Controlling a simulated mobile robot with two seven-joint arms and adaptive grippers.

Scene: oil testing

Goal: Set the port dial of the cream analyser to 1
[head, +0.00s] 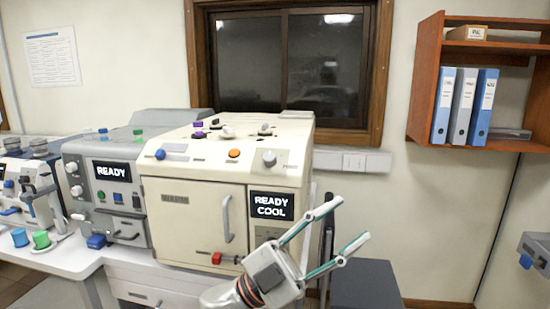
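The cream analyser (190,225) stands on the bench in the middle of the head view, with a screen (272,206) reading "READY COOL". A round pale dial (269,158) sits on its upper front panel, right of an orange button (234,153). Another pale knob (228,132) is on its top. I cannot tell which of these is the port dial, and their markings are too small to read. My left gripper (353,220) is open and empty, its fingers spread toward the upper right, in front of and below the analyser's right side. My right gripper is not in view.
A red-ended handle (218,258) is low on the cream front. A shelf with binders (464,105) hangs at right. The space right of the analyser is mostly open.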

